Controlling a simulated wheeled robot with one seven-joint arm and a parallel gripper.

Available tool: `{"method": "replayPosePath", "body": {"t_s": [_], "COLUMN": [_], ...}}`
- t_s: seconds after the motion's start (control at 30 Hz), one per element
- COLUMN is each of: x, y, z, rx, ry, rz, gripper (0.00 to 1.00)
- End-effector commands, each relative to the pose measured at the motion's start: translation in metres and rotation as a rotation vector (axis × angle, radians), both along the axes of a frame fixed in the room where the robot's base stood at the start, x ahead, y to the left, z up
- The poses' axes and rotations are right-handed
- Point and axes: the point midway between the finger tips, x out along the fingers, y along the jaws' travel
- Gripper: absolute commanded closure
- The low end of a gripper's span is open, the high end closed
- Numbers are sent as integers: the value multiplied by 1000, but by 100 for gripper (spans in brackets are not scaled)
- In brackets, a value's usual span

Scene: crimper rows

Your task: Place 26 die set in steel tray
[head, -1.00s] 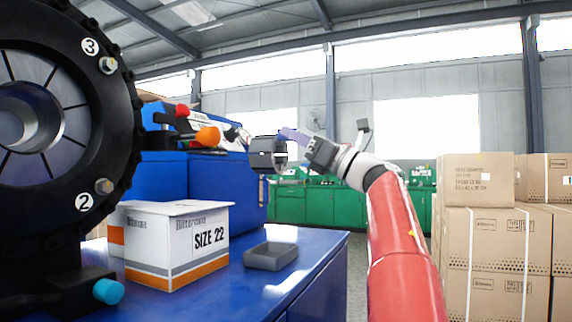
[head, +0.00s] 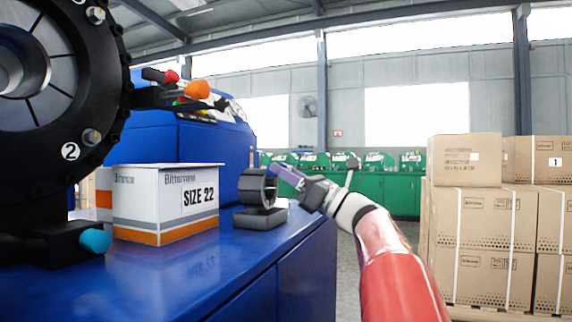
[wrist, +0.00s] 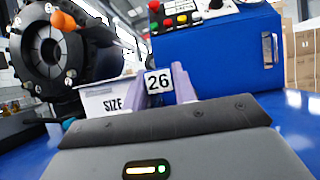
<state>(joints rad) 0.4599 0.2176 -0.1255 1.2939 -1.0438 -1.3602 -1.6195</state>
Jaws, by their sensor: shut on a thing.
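The 26 die set, a dark ring-shaped block (head: 258,189), is upright at the tips of my gripper (head: 280,176). My gripper's purple fingers are shut on it. In the wrist view its white 26 label (wrist: 158,81) shows between the two fingers (wrist: 160,92); most of the die set is hidden there. The grey steel tray (head: 260,221) lies on the blue bench top near its right edge. The die set's lower edge overlaps the tray in the head view; I cannot tell whether it touches the tray.
A white, grey and orange SIZE 22 box (head: 150,205) stands left of the tray. A big black crimper head (head: 75,130) is at far left, and a blue machine (head: 205,150) behind. Stacked cartons (head: 480,230) stand at right. The front bench top is clear.

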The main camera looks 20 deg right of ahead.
Motion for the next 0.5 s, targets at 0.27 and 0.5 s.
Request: {"method": "replayPosePath", "body": {"t_s": [0.27,0.5], "x": [-2,0], "y": [0,0], "z": [-25,-30], "rx": [2,1], "ry": [-7,2], "rz": [0,0], "gripper": [100,70]}}
